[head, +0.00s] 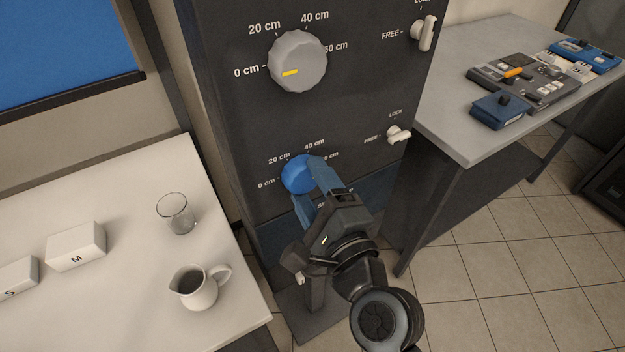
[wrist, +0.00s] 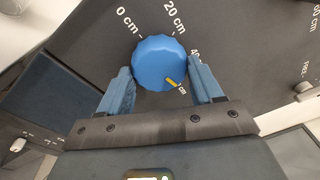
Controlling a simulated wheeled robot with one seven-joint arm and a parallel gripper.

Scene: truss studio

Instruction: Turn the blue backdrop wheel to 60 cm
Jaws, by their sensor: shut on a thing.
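The blue backdrop wheel (head: 297,174) sits low on the dark panel, below a larger grey wheel. Its scale labels 0, 20 and 40 cm show in the head view; the label on the right is partly covered by a finger. My gripper (head: 308,182) is shut on the blue wheel, with one finger on each side. In the wrist view, the blue wheel (wrist: 158,60) shows between the fingers of my gripper (wrist: 163,85). Its yellow mark points to the lower right, past the 40 cm label, beside a partly hidden "cm" label. The mark is not visible in the head view.
The grey wheel (head: 298,62) has its yellow mark towards 0 cm. An upper lever (head: 424,34) and a lower lever (head: 398,135) stick out at the panel's right. A white table (head: 120,300) with a glass (head: 177,214) and jug (head: 197,288) stands left; a grey table (head: 450,125) stands right.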

